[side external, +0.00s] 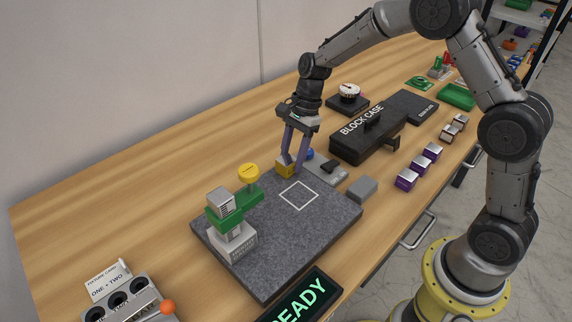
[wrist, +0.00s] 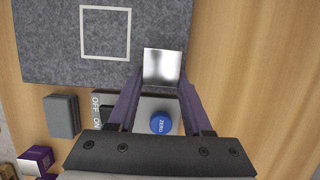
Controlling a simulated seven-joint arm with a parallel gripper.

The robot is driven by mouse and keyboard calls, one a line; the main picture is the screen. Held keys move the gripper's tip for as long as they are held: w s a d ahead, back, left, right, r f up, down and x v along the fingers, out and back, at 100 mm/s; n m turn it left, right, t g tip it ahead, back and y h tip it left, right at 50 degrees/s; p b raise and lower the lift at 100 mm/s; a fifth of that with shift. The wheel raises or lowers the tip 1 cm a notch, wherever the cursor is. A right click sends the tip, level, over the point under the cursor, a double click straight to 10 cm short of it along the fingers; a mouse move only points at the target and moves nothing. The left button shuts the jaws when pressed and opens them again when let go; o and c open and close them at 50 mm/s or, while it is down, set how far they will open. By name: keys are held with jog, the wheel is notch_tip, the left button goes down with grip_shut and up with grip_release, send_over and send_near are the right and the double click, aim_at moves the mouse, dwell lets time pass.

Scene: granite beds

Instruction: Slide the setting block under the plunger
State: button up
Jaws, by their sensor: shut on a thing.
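The setting block (side external: 285,166) shows a yellow side in the side external view and a shiny silver top in the wrist view (wrist: 162,64). My gripper (side external: 292,166) is shut on it, one purple finger on each side. The block is at the granite bed's (side external: 275,237) back edge; I cannot tell whether it touches the granite. A gauge stand on the bed has a grey base (side external: 233,243), a green arm (side external: 237,205) and a yellow round head (side external: 249,174). The plunger cannot be made out below that head. A white square outline (side external: 299,194) lies between block and stand.
A control box with a blue ZERO button (wrist: 161,125) and OFF/ON switch sits beside the bed, close to my gripper. A grey block (side external: 362,188) is nearby. The black block case (side external: 362,150) and several purple-sided blocks (side external: 407,180) stand farther right. A READY display (side external: 303,298) is in front.

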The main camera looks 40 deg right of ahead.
aim_at(257, 226)
jog(key=shift+c, duration=1.3)
jog(key=shift+s, duration=3.7)
jog(key=shift+a, duration=0.1)
jog(key=shift+a, duration=8.2)
jog(key=o, duration=1.2)
